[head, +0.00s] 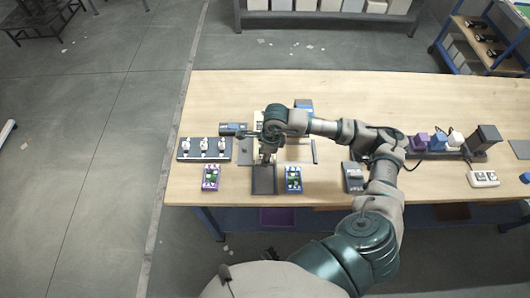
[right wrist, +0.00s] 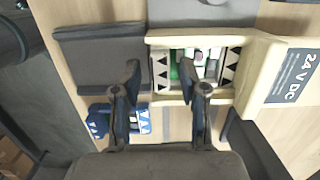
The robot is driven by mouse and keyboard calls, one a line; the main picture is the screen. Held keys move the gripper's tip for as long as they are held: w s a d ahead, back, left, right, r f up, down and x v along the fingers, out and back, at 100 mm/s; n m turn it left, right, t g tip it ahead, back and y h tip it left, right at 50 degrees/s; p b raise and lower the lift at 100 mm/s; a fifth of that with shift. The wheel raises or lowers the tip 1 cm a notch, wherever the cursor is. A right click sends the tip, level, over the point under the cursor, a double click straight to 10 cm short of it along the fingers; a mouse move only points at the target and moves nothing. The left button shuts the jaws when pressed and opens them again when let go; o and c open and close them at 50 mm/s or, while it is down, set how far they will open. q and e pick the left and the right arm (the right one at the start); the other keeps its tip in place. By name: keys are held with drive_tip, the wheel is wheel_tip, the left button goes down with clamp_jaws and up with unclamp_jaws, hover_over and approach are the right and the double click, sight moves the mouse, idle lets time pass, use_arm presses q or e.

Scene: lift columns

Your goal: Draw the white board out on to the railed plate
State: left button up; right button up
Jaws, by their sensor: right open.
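My right gripper (head: 265,158) is over the left part of the table, just behind a dark rimmed plate (head: 264,180). It also shows in the right wrist view (right wrist: 160,80), with its two fingers apart and nothing held between them. Beyond the fingers there is a cream frame (right wrist: 258,60) with a "24 V DC" label. White pieces with black triangles (right wrist: 232,68) lie inside it, with green and white parts between. I cannot tell which of these is the white board. A dark flat plate (right wrist: 100,50) lies beside the frame. My left gripper is not in view.
A dark rack with white knobs (head: 205,149) stands at the left. A purple unit (head: 210,177) and a blue unit (head: 293,178) flank the rimmed plate. A grey box (head: 353,177) and a row of blocks (head: 440,142) are to the right.

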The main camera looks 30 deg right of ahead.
drive_tip(key=shift+d, duration=0.25)
clamp_jaws()
drive_tip(key=shift+s+a, duration=0.1)
drive_tip(key=shift+s+a+f, duration=0.1)
drive_tip(key=shift+s+a, duration=0.35)
drive_tip(key=shift+s, duration=0.25)
drive_tip(key=shift+s+a, duration=0.4)
drive_tip(key=shift+s, duration=0.25)
drive_tip(key=shift+s+a, duration=0.6)
drive_tip(key=shift+s, duration=0.35)
drive_tip(key=shift+s+a, duration=0.55)
drive_tip(key=shift+s, duration=0.4)
drive_tip(key=shift+s+a, duration=0.6)
drive_tip(key=shift+s, duration=0.35)
unclamp_jaws()
drive_tip(key=shift+w, duration=0.1)
